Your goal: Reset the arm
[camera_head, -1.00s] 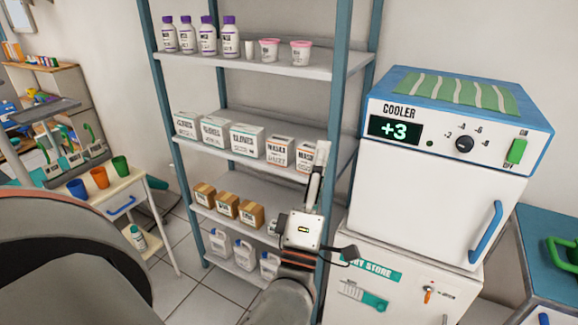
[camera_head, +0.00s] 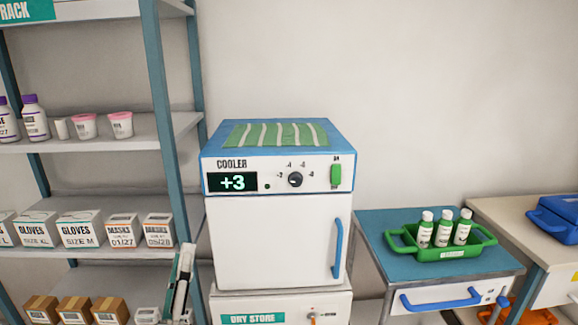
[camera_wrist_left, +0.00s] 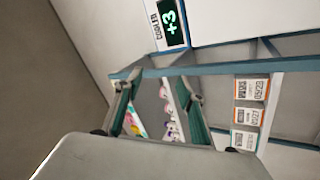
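My left gripper (camera_head: 185,252) points upward at the bottom of the head view, seen nearly edge-on, in front of the shelf rack's right post. In the left wrist view, its two green-padded fingers (camera_wrist_left: 160,85) stand apart with nothing between them. The rest of my left arm is below the head view. My right gripper is in neither view.
The white and blue cooler (camera_head: 268,240), reading +3, stands just right of my left gripper on the dry store unit (camera_head: 290,309). The rack (camera_head: 160,140) holds boxes and bottles. A green tray (camera_head: 402,243) with bottles sits on a blue-topped cart (camera_head: 375,228).

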